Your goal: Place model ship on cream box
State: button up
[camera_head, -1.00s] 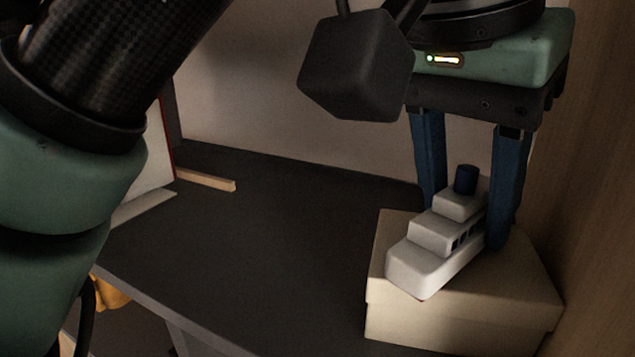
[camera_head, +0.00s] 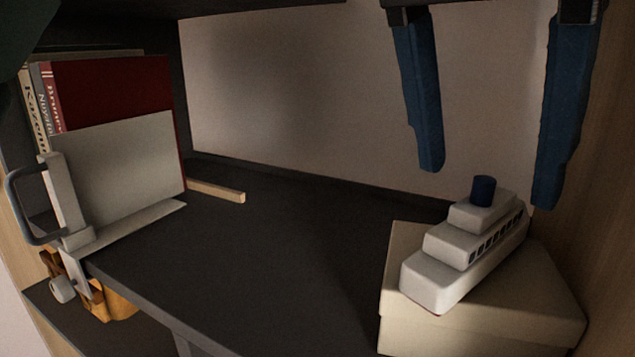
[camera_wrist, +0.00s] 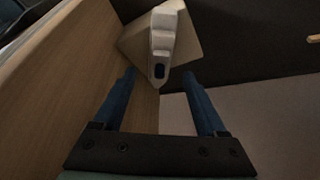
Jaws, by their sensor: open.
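The model ship (camera_head: 462,256), white with stepped decks and a dark blue funnel, rests on top of the cream box (camera_head: 430,325), lying diagonally across its lid. The box stands at the right end of the dark shelf. My gripper (camera_head: 487,188) is open and empty, its two blue fingers above and behind the ship and apart from it. In the wrist view, the ship (camera_wrist: 164,36) lies on the cream box (camera_wrist: 188,46) beyond the spread fingertips of my gripper (camera_wrist: 160,76).
A wooden side wall (camera_head: 602,220) stands close on the right of the box. Books (camera_head: 120,95) with a pale bookend (camera_head: 125,165) stand at the left. A wooden strip (camera_head: 216,191) lies near the back wall. The middle of the dark shelf (camera_head: 270,260) is clear.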

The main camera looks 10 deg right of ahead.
jog(key=shift+v, duration=1.05)
jog(key=w+d+r+t+h, duration=0.5)
jog(key=w+d+t+h, duration=0.2)
jog(key=w+t+h, duration=0.25)
jog(key=s+a+n+t+y, duration=0.3)
jog(key=a+n+t+y, duration=0.3)
jog(key=a, duration=0.3)
jog(key=s+a+n+t+y, duration=0.3)
jog(key=a+n+t+y, duration=0.2)
jog(key=a+t+y, duration=0.3)
jog(key=shift+s+a+r+n+t, duration=0.4)
jog(key=shift+a+t, duration=0.25)
jog(key=shift+a, duration=0.15)
